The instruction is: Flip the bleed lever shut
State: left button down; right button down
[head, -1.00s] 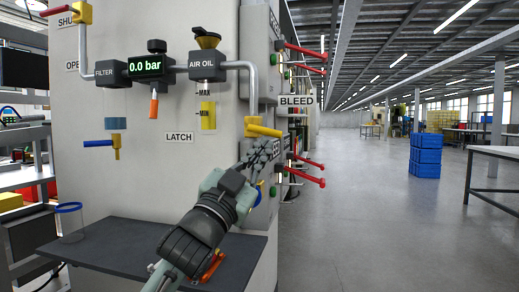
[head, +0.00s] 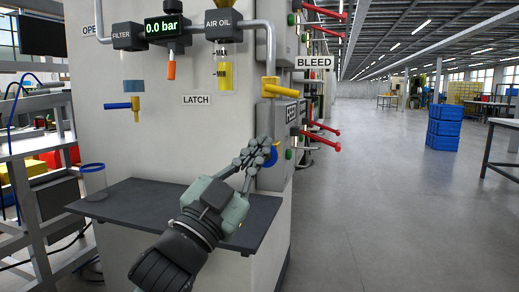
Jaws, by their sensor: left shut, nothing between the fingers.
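The yellow bleed lever (head: 283,91) is at the lower end of the grey pipe on the panel's right edge. It lies roughly level, pointing right and slightly down, beside the BLEED label (head: 314,63). My left gripper (head: 262,149) is shut and empty. It is below the lever, apart from it in the picture, over the right end of the dark shelf. It partly covers a round blue part (head: 268,167) on the panel's side. My right gripper is not in view.
The display (head: 166,29) reads 0.0 bar. A blue-handled drain lever (head: 124,106) is at left, and a clear blue-rimmed cup (head: 94,181) stands on the dark shelf (head: 140,204). Red levers (head: 322,137) stick out at right.

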aim_at(271, 89)
jog(key=k, duration=1)
